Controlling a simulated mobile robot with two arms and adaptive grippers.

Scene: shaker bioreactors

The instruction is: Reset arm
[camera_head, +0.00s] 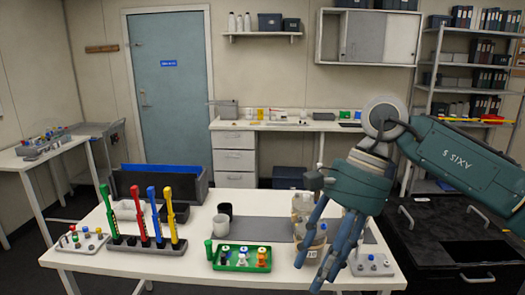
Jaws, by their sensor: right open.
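My right gripper (328,245) is at the end of my teal right arm, which comes in from the right. Its blue fingers point down and are spread apart, with nothing seen between them. It hangs over the right part of the white table (160,262), in front of clear bottles (303,207) and a beige tub, partly hiding them. Whether the fingers touch the tub cannot be told. My left gripper is not in view.
A rack with green, red, blue and yellow pipettes (152,222) stands on the table's left. A black case (430,225) stands at right.

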